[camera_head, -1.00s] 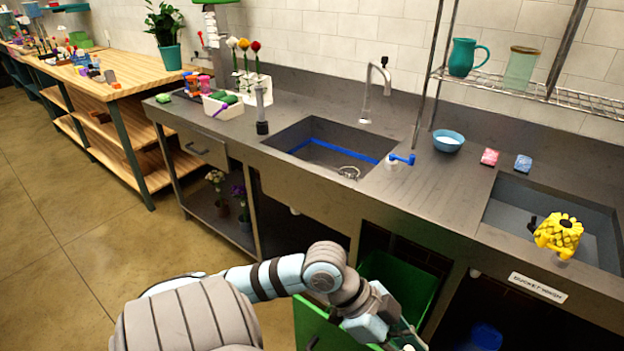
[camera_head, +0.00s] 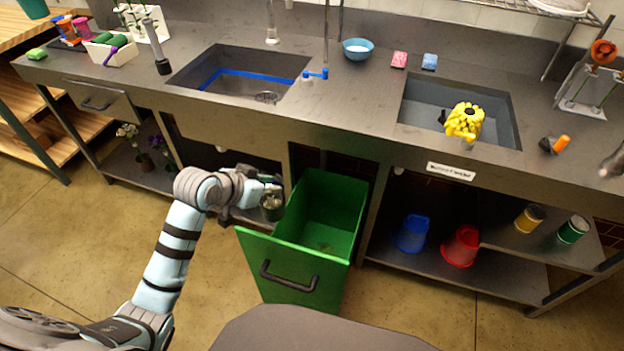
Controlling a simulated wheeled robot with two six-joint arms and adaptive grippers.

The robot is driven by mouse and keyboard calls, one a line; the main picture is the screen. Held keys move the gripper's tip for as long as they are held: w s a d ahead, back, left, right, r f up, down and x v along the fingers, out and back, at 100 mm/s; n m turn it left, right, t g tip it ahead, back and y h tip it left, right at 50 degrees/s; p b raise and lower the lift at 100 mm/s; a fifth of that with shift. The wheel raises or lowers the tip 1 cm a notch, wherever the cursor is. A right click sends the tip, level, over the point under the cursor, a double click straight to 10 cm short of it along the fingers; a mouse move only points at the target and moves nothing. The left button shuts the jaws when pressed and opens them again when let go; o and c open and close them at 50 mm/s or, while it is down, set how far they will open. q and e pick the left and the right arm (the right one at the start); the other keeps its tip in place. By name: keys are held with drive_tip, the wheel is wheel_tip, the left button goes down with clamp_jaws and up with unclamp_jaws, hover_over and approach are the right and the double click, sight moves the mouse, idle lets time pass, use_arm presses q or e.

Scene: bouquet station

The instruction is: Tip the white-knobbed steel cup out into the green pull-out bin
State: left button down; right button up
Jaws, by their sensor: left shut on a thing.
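The green pull-out bin (camera_head: 343,206) stands pulled out from under the counter, its open top facing up and its dark-handled front toward me. My left gripper (camera_head: 262,198) is just left of the bin's left rim, under the counter edge. It is shut on a small steel cup (camera_head: 272,209), which looks roughly upright beside the rim rather than over the middle of the bin. The gripper hides part of the cup. I cannot make out its white knob or its contents. My right gripper is not in view.
The counter edge (camera_head: 240,128) overhangs behind the left gripper. A blue bucket (camera_head: 411,234) and a red bucket (camera_head: 461,246) stand on the lower shelf right of the bin. Floor left of the bin is clear.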

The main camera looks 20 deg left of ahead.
use_arm(q)
drive_tip(key=w+d+f+n+y, duration=0.45)
drive_tip(key=w+d+f, duration=0.35)
drive_tip(key=w, duration=0.3)
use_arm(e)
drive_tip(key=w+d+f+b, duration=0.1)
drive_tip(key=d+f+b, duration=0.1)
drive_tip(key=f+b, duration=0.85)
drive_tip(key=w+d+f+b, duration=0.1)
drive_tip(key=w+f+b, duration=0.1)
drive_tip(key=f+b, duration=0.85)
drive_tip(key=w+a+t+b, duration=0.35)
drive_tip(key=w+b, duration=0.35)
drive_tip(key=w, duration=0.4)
use_arm(q)
drive_tip(key=a+f+n+t+h+b, duration=0.4)
drive_tip(key=n+h, duration=0.7)
drive_tip(key=h, duration=0.5)
wheel_tip(320, 180, down, 2)
drive_tip(key=shift+a+f+b, duration=0.25)
drive_tip(key=shift+a+b, duration=0.05)
drive_tip(key=shift+b, duration=0.45)
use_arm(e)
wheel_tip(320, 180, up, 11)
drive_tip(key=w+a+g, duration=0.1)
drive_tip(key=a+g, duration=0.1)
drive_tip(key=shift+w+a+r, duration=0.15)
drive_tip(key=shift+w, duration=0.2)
